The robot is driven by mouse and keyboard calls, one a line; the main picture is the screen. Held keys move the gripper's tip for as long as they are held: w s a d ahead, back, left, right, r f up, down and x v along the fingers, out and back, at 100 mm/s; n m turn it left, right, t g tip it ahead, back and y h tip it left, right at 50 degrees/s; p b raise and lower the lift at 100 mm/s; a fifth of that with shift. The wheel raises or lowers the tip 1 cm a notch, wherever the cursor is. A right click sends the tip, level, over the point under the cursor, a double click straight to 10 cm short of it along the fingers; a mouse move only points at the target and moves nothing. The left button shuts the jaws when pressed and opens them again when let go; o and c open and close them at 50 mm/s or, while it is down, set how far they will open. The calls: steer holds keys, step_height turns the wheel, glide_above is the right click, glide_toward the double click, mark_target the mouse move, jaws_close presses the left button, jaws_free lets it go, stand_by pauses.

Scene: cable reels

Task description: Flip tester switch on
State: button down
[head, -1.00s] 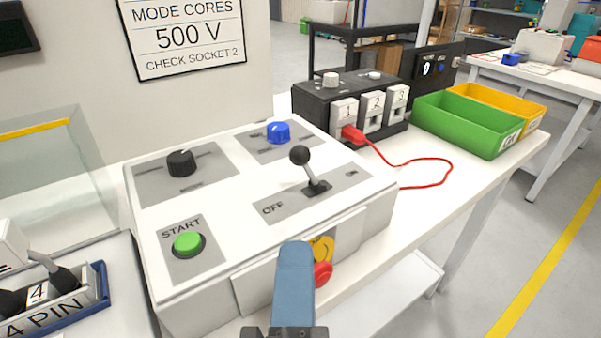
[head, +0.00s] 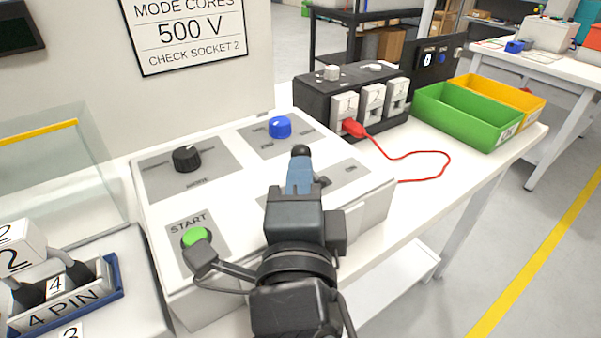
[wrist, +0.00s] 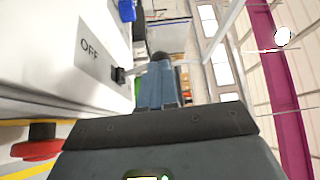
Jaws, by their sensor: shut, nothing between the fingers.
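The white tester (head: 160,222) stands on the bench, its sloped top facing me. Its toggle switch has a black ball knob (head: 301,150), which shows just beyond my fingertips; most of its lever is hidden behind my gripper. My gripper (head: 300,162) is shut and empty, with its blue fingers over the tester's top at the switch. In the wrist view the switch's base (wrist: 118,76) is beside the "OFF" label, and the dark knob (wrist: 161,56) is at the finger ends (wrist: 160,70). I cannot tell whether the fingers touch the lever.
A black dial (head: 187,158), a blue knob (head: 280,127) and a green START button (head: 196,237) are on the tester. A black socket box (head: 318,104) with a red lead (head: 402,158) and a green bin (head: 465,118) stand right. A red button (wrist: 38,143) shows in the wrist view.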

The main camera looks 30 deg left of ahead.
steer(key=shift+w+d+r+m+p, duration=0.1)
steer(key=shift+w+r+m+p, duration=0.2)
steer(key=shift+m, duration=0.1)
steer(key=shift+w+d+r+m+g+h+p, duration=0.2)
steer(key=shift+w+r+m+g+p, duration=0.25)
steer(key=shift+p, duration=0.2)
steer(key=shift+w+d+r+m+g+h+p, duration=0.2)
steer(key=shift+w+r+m+g+p, duration=0.1)
steer(key=shift+m+g+p, duration=0.25)
steer(key=m+p, duration=0.1)
steer(key=w+g+p, duration=0.1)
steer(key=p, duration=0.1)
steer(key=shift+w+d+r+m, duration=0.25)
steer(key=shift+d+r+m, duration=0.05)
steer(key=shift+m, duration=0.1)
steer(key=shift+f+g, duration=0.3)
steer(key=shift+f, duration=0.05)
